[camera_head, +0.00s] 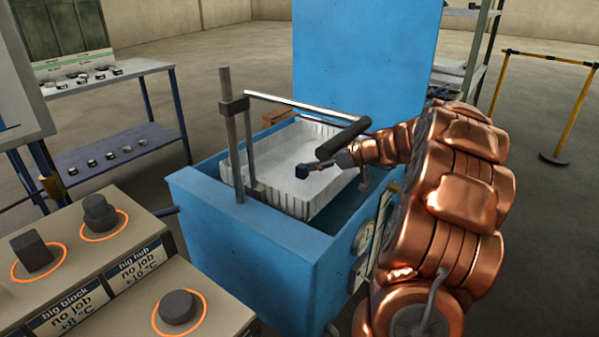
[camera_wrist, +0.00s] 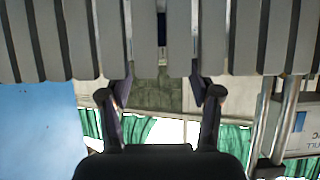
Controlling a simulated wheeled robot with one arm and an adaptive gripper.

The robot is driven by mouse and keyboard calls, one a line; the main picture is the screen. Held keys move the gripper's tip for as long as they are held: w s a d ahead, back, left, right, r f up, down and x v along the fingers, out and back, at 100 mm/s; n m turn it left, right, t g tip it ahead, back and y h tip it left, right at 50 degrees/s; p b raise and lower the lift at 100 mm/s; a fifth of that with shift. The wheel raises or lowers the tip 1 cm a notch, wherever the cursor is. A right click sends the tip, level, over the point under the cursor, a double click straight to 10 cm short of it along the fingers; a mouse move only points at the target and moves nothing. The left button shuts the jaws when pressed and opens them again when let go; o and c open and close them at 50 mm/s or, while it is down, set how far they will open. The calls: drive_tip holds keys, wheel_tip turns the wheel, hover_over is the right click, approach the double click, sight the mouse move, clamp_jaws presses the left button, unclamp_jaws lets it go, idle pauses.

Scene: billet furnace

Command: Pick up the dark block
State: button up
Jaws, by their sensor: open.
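A dark grey block (camera_head: 32,252) stands on the beige bench at the left in the head view, inside an orange ring behind the "big block" label. My gripper (camera_head: 314,174) is far to its right, over the white ribbed basket (camera_head: 312,208) in the blue tank. Small dark shapes at my gripper's end are too small to tell apart from its fingers. In the wrist view my gripper (camera_wrist: 161,92) has its two dark fingers spread, with nothing seen held between them. Pale ribs (camera_wrist: 245,35) cross the top of that view. No block is clear there.
The blue tank (camera_head: 245,250) has a raised blue lid (camera_head: 365,65), a grey post (camera_head: 232,140) and a dark-gripped bar (camera_head: 343,142) near my arm. A dark hub (camera_head: 100,212) and a dark disc (camera_head: 178,307) stand on the bench. A blue-legged table (camera_head: 125,150) is behind.

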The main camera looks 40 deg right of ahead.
sight(303, 166)
drive_tip(key=shift+x, duration=2.65)
drive_tip(key=shift+s+a+f, duration=0.1)
drive_tip(key=shift+s+a, duration=0.05)
clamp_jaws()
